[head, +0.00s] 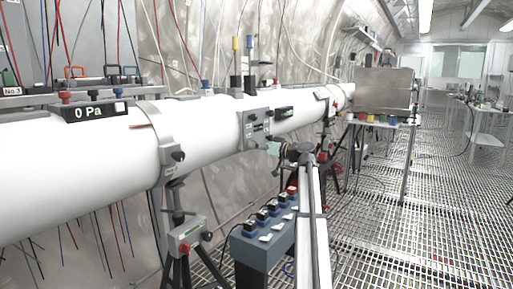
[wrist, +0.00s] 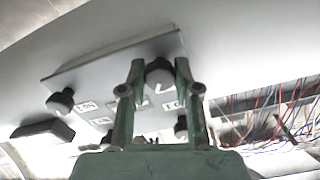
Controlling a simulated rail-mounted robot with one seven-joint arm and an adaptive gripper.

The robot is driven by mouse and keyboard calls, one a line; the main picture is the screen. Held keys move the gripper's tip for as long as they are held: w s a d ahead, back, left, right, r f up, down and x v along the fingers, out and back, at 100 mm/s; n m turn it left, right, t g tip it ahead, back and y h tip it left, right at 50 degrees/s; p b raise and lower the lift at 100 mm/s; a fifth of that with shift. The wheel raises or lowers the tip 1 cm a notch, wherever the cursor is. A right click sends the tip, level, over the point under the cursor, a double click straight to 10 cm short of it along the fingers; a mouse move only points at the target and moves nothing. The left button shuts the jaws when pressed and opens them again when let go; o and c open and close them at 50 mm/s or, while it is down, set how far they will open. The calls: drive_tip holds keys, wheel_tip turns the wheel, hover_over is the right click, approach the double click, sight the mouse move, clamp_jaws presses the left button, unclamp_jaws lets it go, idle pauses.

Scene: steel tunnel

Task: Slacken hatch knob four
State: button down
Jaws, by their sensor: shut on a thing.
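The hatch (head: 256,128) is a grey plate on the side of the long white tube (head: 215,128). In the wrist view the hatch plate (wrist: 90,80) has dark round knobs near its corners and small white labels, too blurred to read surely. My gripper (wrist: 160,72) has its two green fingers on either side of one grey-black knob (wrist: 159,74) at the plate's upper edge and is shut on it. Another knob (wrist: 61,101) is at the left and one (wrist: 181,127) lies behind the right finger. In the head view my gripper (head: 276,149) is at the hatch's lower right.
A blue-grey box with several switches (head: 264,234) stands below the tube, beside my arm. A tripod clamp (head: 174,156) holds the tube at the left. Coloured wires (wrist: 280,112) hang at the right in the wrist view. The grated floor (head: 400,230) at the right is open.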

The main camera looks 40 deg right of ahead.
drive_tip(key=c, duration=0.8)
unclamp_jaws()
drive_tip(key=shift+w, duration=0.1)
drive_tip(key=v, duration=1.2)
